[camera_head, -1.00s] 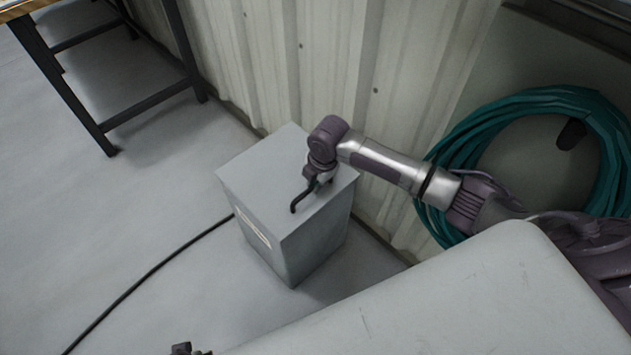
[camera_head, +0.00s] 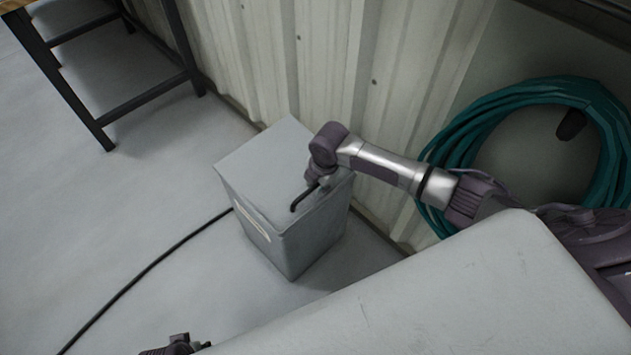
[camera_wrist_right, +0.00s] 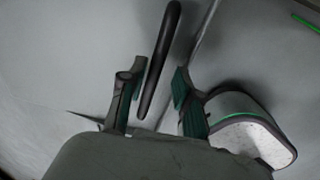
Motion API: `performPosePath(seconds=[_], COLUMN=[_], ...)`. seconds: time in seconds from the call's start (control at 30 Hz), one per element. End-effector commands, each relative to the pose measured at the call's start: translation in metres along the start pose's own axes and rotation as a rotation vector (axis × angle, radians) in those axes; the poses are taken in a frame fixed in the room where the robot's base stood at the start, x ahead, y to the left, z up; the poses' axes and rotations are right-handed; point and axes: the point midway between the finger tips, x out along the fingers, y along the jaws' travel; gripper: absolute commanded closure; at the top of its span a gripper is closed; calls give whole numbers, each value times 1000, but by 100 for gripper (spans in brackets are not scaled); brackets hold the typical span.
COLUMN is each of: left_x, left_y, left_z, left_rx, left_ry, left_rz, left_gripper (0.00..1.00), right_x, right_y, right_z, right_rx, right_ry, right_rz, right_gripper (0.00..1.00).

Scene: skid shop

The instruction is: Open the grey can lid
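The grey can (camera_head: 300,240) is a box-shaped bin standing on the floor against the wall. Its flat grey lid (camera_head: 262,168) looks closed on top. A black bent handle (camera_head: 301,201) shows at the lid's right front edge. My right gripper (camera_head: 317,184) is over that right side, by the handle, partly hidden by its own wrist. In the right wrist view, the right gripper's fingers (camera_wrist_right: 157,94) are apart, with the black handle (camera_wrist_right: 160,60) between them and a gap showing. My left gripper (camera_head: 178,346) only peeks in at the bottom edge; its fingers are unclear.
A corrugated wall (camera_head: 330,60) stands right behind the can. A teal hose coil (camera_head: 480,125) hangs on the wall at right. A black cable (camera_head: 150,270) runs along the floor. A dark-legged table (camera_head: 75,100) stands upper left.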

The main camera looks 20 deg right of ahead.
Motion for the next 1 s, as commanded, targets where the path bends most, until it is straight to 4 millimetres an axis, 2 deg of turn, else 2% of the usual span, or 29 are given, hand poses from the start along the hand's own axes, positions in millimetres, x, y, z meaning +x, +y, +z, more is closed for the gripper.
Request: performPosePath(seconds=[0.3, 0.43, 0.8, 1.0], left_x=[2, 2, 1, 1], left_y=[-2, -2, -1, 0], left_z=[4, 3, 2, 2], left_rx=[0, 0, 0, 0], left_ry=[-9, -7, -4, -3], left_rz=[-3, -2, -1, -1], left_gripper=[60, 60, 60, 60], right_x=[-2, -13, -88, -114], right_y=[2, 3, 2, 1], right_z=[0, 0, 1, 1], right_rx=[0, -1, -1, 1], right_ry=[0, 1, -1, -1], right_rz=[6, 9, 7, 5], right_gripper=[61, 61, 61, 61])
